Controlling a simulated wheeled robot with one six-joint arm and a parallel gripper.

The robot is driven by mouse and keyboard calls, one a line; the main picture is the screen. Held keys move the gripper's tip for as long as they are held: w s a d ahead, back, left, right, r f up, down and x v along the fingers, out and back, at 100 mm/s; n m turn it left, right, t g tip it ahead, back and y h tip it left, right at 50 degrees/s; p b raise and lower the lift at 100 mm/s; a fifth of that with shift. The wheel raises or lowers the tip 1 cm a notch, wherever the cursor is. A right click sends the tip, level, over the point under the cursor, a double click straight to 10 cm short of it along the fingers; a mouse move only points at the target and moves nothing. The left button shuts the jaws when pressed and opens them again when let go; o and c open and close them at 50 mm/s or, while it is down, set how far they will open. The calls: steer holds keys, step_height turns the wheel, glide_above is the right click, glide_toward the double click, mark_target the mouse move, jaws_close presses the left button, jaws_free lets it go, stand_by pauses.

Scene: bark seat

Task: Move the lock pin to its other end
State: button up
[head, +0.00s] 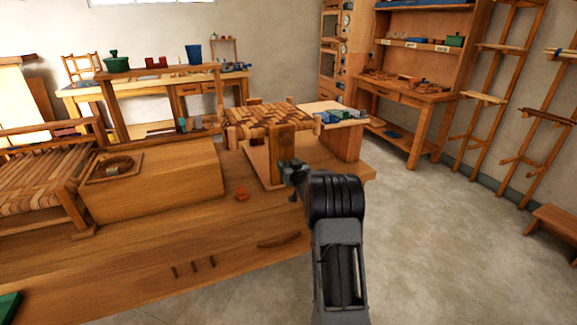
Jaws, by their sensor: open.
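A woven bark seat (262,118) on a wooden frame stands toward the right end of the long workbench (160,262). My arm reaches in from the bottom of the head view, and my small dark gripper (287,172) is open at the lower part of the seat's front wooden post (282,142). I cannot make out the lock pin for certain; the gripper and wrist cover part of the post. I cannot tell whether the fingers touch anything.
A wooden box (165,185) with a coil on top stands left of the seat. A small orange piece (241,193) lies between them. Several dark sticks (193,267) and a curved strip (279,240) lie near the bench's front. Open floor (440,240) is on the right.

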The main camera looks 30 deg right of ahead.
steer(key=shift+c, duration=0.2)
jaws_close()
stand_by(0.4)
